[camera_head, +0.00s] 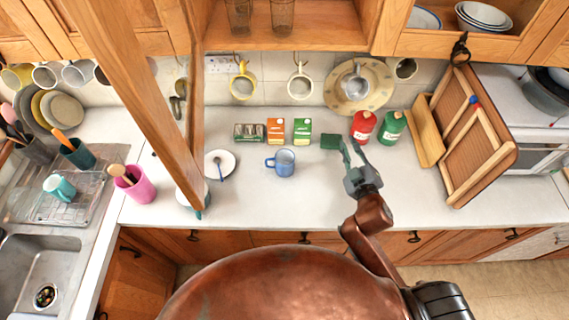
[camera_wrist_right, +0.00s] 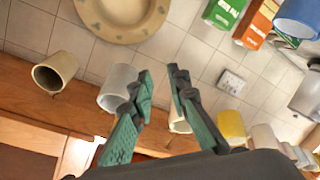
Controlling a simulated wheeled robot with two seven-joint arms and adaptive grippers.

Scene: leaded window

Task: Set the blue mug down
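The blue mug (camera_head: 284,163) stands upright on the white counter (camera_head: 300,205), its handle to the left in the head view. A blue rounded shape at the top right of the right wrist view looks like the same mug (camera_wrist_right: 300,18), cut off by the frame edge. My right gripper (camera_head: 352,150) is over the counter, to the right of the mug and apart from it. In the right wrist view its two green fingers (camera_wrist_right: 158,76) are spread with nothing between them.
A dark green block (camera_head: 331,142), a red canister (camera_head: 363,126) and a green canister (camera_head: 392,127) stand near my right gripper. Small cartons (camera_head: 275,130) stand behind the mug, a white saucer (camera_head: 220,164) to its left. A wooden post crosses the left. The front counter is clear.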

